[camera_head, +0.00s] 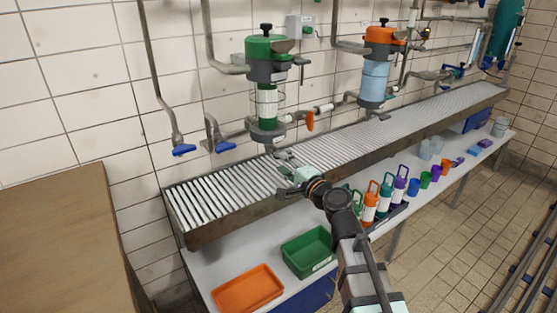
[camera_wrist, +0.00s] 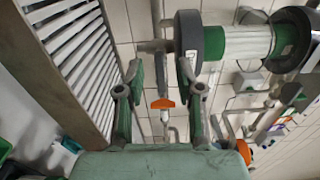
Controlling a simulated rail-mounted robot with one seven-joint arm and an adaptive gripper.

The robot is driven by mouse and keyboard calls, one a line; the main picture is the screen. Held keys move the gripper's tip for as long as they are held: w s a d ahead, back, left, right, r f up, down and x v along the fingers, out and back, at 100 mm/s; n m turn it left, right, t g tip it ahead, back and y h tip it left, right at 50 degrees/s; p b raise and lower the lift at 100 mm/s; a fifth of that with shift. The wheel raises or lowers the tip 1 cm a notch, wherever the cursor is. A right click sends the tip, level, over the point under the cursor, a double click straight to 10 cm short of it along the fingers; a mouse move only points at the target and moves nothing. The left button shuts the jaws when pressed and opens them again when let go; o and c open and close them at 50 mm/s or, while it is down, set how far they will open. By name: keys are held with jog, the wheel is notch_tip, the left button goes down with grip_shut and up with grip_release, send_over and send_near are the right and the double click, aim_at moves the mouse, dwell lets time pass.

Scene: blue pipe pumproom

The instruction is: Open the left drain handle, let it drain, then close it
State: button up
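A green-topped filter unit (camera_head: 267,95) hangs on the wall left of centre; its lower body (camera_wrist: 240,42) also shows in the wrist view. A small orange handle (camera_head: 310,121) hangs on the pipe just right of its base. In the wrist view this orange handle (camera_wrist: 163,103) appears between and beyond my fingers, apart from both. My gripper (camera_head: 280,160) is over the slatted rack, below the green unit. In the wrist view my gripper (camera_wrist: 160,76) is open, with nothing between the fingertips. One finger overlaps the unit's dark lower ring (camera_wrist: 187,40) in that view.
The slatted metal rack (camera_head: 225,188) runs under the units. An orange-topped blue unit (camera_head: 375,75) hangs farther right. Two blue handles (camera_head: 184,150) (camera_head: 225,147) are at the left. A green tray (camera_head: 308,251), an orange tray (camera_head: 247,290) and several bottles stand on the lower shelf.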

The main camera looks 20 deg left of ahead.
jog(key=v, duration=0.7)
jog(key=shift+d, duration=0.3)
jog(key=shift+s, duration=0.15)
